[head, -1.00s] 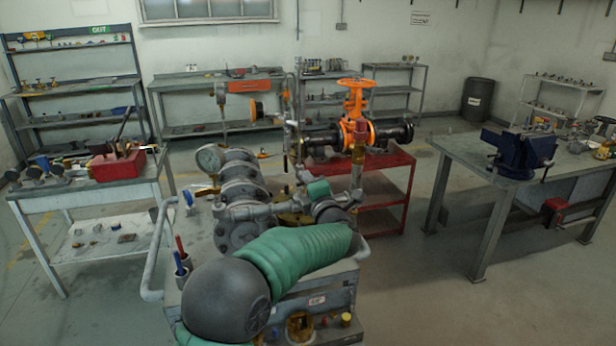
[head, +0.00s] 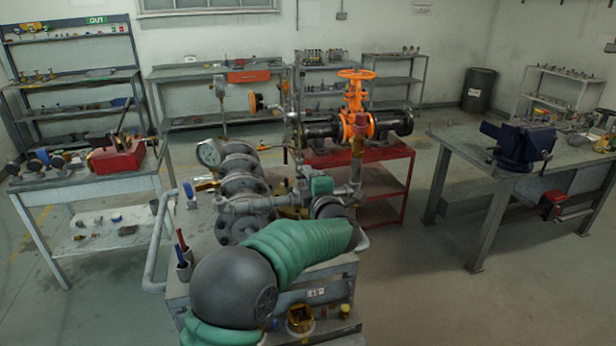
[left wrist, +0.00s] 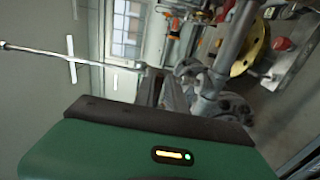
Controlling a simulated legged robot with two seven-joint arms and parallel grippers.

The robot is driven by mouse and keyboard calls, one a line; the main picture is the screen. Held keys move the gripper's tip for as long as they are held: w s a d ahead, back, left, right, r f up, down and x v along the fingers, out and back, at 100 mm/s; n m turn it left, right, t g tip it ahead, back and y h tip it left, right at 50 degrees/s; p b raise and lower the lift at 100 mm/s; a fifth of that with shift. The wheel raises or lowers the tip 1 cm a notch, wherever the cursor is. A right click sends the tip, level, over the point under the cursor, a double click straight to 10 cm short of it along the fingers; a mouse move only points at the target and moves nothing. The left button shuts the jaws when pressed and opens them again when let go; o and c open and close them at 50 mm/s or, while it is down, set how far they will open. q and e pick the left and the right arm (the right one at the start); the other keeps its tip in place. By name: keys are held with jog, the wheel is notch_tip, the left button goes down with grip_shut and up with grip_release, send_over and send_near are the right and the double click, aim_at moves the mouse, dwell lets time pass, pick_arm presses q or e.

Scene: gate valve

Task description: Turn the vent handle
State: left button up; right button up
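My left arm, with a grey round joint and a green ribbed sleeve, reaches in from below in the head view. Its far end, with my left gripper (head: 325,193), is beside the grey pipework (head: 250,204) on the cart. The fingers are hard to make out there. In the left wrist view my green gripper housing fills the bottom, with dark grey finger parts (left wrist: 165,92) beyond it near a grey pipe (left wrist: 232,45). Their gap is unclear. Several small levers and handles show around the pipes; I cannot tell which one is the vent handle. My right gripper is out of view.
An orange handwheel (head: 356,74) tops a valve on a red stand (head: 392,152) behind. A table with a red toolbox (head: 118,160) is left; a workbench with a blue vise (head: 522,148) is right.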

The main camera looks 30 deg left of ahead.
pick_arm(q)
jog(key=shift+o, duration=1.4)
jog(key=shift+w+f, duration=0.1)
jog(key=shift+w, duration=0.05)
jog(key=b+v, duration=0.1)
jog(key=v, duration=1.6)
jog(key=shift+a, duration=0.1)
